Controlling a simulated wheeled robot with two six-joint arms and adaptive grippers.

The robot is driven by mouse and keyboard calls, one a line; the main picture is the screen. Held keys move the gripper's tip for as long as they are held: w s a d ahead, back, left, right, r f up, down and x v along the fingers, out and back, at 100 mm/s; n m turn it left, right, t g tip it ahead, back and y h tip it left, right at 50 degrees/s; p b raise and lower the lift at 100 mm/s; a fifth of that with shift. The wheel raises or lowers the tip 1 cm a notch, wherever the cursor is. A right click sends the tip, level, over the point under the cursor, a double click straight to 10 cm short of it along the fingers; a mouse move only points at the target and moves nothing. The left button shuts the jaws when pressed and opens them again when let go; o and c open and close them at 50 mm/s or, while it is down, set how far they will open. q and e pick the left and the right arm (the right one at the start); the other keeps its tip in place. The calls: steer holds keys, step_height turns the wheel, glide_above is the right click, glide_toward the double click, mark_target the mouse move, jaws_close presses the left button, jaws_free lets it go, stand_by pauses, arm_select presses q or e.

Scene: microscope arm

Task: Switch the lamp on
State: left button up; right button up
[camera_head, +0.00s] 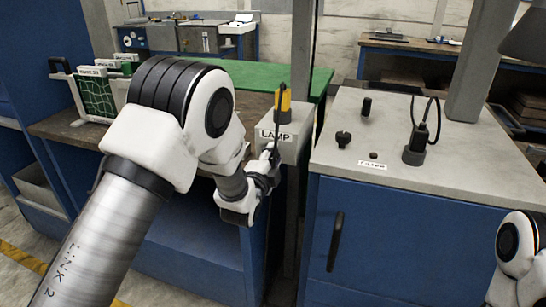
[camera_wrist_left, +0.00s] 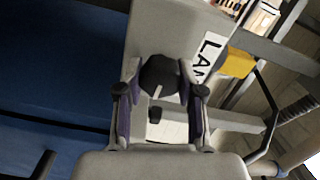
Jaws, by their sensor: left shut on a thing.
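A grey box labelled LAMP (camera_head: 291,146) stands at the right end of the green-topped bench. In the left wrist view, the front of the lamp box (camera_wrist_left: 165,35) carries a dark round knob (camera_wrist_left: 160,74) with a pale pointer line. My left gripper (camera_head: 271,163) is at the front of this box. In the left wrist view, my left gripper (camera_wrist_left: 161,94) has one finger on each side of the knob and is shut on it. The head view hides the knob behind the gripper. Only part of my right arm shows at the right edge; its gripper is out of view.
A yellow and black part (camera_head: 284,103) stands upright at the lamp box. A small black part (camera_wrist_left: 155,114) sits below the knob. A blue cabinet (camera_head: 400,240) to the right bears dark knobs and a black socket (camera_head: 414,152) with a cable. A grey post stands behind the box.

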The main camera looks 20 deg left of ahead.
arm_select(q)
steer(key=shift+r, duration=0.1)
steer(key=o, duration=1.1)
steer(key=shift+w, duration=0.1)
steer(key=shift+o, duration=0.2)
steer(key=s, duration=1.2)
steer(key=shift+a, duration=0.2)
